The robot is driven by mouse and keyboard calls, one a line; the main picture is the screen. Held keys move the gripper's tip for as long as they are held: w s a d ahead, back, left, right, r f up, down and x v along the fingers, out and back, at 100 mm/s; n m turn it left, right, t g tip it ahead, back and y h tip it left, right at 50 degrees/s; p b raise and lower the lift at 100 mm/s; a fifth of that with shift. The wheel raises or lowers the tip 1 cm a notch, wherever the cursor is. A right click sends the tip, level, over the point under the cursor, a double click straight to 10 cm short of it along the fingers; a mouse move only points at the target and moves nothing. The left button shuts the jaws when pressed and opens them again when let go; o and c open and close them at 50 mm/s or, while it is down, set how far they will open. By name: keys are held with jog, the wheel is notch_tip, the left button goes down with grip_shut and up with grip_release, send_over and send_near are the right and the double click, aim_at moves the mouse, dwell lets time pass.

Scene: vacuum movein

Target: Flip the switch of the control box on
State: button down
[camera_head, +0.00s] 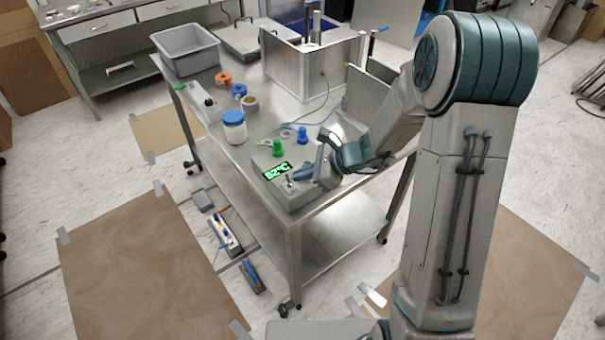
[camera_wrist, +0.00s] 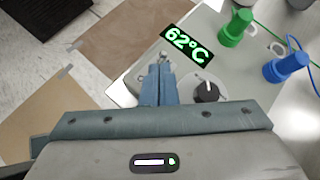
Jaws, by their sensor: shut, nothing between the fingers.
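The control box (camera_head: 305,195) sits on the near corner of the metal table, with a lit green display (camera_head: 277,171) that reads 62°C in the wrist view (camera_wrist: 187,43). A small metal toggle switch (camera_head: 288,182) stands on its top, below the display. In the wrist view the switch (camera_wrist: 164,57) shows just beyond my fingertips. My gripper (camera_head: 298,175) is shut and empty, with its blue fingers low over the box beside the switch. Whether the fingertips touch the switch, and which way it is set, I cannot tell.
A black knob (camera_wrist: 207,91) lies right of my fingers. A green plug (camera_wrist: 236,27) and a blue plug (camera_wrist: 287,67) stand on the box. A white jar (camera_head: 235,128), a grey bin (camera_head: 187,50) and a metal tank (camera_head: 308,65) stand farther back on the table.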

jog(key=shift+r, duration=0.4)
jog(key=shift+d+r+p, duration=0.15)
jog(key=shift+r+p, duration=0.1)
jog(key=shift+p, duration=0.1)
jog(key=d+r+p, duration=0.5)
jog(key=r+p, duration=0.1)
jog(key=r, duration=0.1)
jog(key=shift+w+d+r, duration=0.2)
jog(key=shift+w+r, duration=0.15)
jog(key=shift+w, duration=0.05)
jog(key=s+d+r+n+h+b, duration=0.1)
jog(key=s+d+r+n+h, duration=0.2)
jog(key=s+n, duration=0.3)
jog(key=s+d+r+n+h+b, duration=0.2)
jog(key=s+d+r+n+h, duration=0.1)
jog(key=s+n, duration=0.3)
jog(key=s+d+r+n+t+h+b, duration=0.1)
jog(key=s+d+r+n+h, duration=0.2)
jog(key=s+n, duration=0.4)
jog(key=s+h, duration=0.1)
jog(key=s, duration=0.1)
jog(key=shift+s+r, duration=0.3)
jog(key=shift+r, duration=0.1)
